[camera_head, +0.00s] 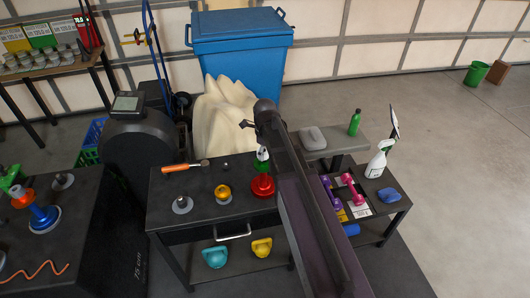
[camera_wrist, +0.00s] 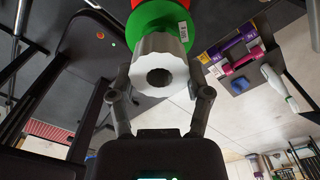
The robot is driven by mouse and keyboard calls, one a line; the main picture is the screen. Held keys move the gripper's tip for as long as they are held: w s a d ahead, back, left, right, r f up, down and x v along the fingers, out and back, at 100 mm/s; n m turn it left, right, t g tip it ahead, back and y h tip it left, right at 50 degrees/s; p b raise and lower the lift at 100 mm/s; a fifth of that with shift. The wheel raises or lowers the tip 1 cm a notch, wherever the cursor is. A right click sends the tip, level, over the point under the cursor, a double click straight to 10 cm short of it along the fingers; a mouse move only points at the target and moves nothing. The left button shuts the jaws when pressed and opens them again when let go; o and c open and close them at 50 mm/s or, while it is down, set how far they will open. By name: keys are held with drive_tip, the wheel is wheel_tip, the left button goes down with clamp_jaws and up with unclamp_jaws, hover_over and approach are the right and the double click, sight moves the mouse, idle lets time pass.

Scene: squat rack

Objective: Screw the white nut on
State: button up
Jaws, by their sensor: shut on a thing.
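The white nut (camera_wrist: 143,64) is in the wrist view, a ribbed ring with a dark round hole facing the camera. My gripper (camera_wrist: 158,78) has a finger on each side of it and is shut on it. A green disc (camera_wrist: 176,28) with a small barcode label lies right behind the nut, and a red part (camera_wrist: 150,3) shows behind that at the top edge. I cannot tell whether the nut's thread is engaged. In the head view a red stepped piece (camera_head: 263,186) stands on the black table, with a small green-and-white shape (camera_head: 262,154) above it, beside my arm.
The black table (camera_head: 180,225) also holds an orange-handled hammer (camera_head: 183,168), a yellow piece (camera_head: 223,191) and a grey one (camera_head: 182,202). A side table at right carries dumbbells (camera_head: 352,187), a spray bottle (camera_head: 378,160) and a blue item (camera_head: 389,195). Open floor lies further right.

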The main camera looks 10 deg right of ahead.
drive_tip(key=shift+f+b, duration=0.8)
drive_tip(key=shift+f, duration=0.05)
drive_tip(key=o, duration=1.4)
drive_tip(key=shift+c, duration=0.2)
drive_tip(key=shift+r, duration=0.1)
wheel_tip(320, 180, up, 9)
drive_tip(key=p, duration=0.9)
idle(0.3)
drive_tip(key=s+f+n+b, duration=0.2)
drive_tip(key=s+n, duration=0.5)
drive_tip(key=n, duration=0.6)
drive_tip(key=s+f+n+b, duration=0.2)
drive_tip(key=s+n, duration=0.6)
drive_tip(key=n, duration=0.5)
drive_tip(key=shift+s+f, duration=0.3)
